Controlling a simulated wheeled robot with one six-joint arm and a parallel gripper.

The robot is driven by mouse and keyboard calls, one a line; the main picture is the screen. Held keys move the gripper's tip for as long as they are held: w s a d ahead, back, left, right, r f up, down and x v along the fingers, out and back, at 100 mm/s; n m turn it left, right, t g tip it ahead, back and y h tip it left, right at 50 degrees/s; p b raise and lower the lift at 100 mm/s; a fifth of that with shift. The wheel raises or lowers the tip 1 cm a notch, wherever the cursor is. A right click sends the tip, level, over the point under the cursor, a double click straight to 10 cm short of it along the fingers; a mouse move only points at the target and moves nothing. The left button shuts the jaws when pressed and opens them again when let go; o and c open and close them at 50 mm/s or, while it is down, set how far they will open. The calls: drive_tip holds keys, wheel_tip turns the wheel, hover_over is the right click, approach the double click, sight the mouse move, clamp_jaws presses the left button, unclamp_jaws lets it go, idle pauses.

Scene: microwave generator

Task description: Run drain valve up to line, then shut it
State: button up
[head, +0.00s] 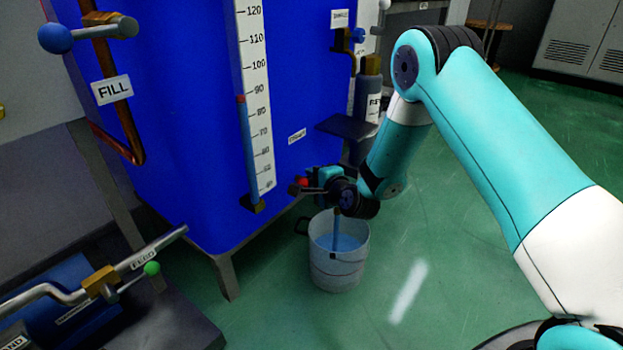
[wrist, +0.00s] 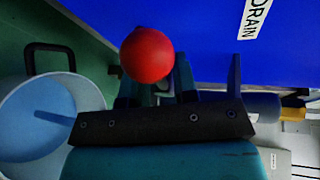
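The drain valve's red ball knob (head: 303,183) is at the low front of the blue tank (head: 190,130). My gripper (head: 318,180) is right at it. In the wrist view the red knob (wrist: 147,55) covers part of my gripper's fingers (wrist: 156,85); whether they grip its lever is hidden. A pale bucket (head: 338,272) stands on the floor below, with bluish water (head: 350,242) inside and a dark line near the surface. A blue stream (head: 336,228) runs down into it. The bucket also shows in the wrist view (wrist: 85,95).
The tank's scale (head: 257,90) has a blue column topped by red near 90. A dark shelf (head: 347,127) juts out above my wrist. A feed pipe with a green knob (head: 152,268) is at lower left. Green floor right of the bucket is clear.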

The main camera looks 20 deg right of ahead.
clamp_jaws()
drive_tip(key=shift+a+f+n+t+b, duration=0.1)
drive_tip(key=shift+f+n+t+b, duration=0.4)
drive_tip(key=shift+n, duration=0.3)
drive_tip(key=shift+s+r, duration=0.1)
drive_tip(key=shift+o, duration=1.2)
unclamp_jaws()
drive_tip(key=shift+a, duration=0.1)
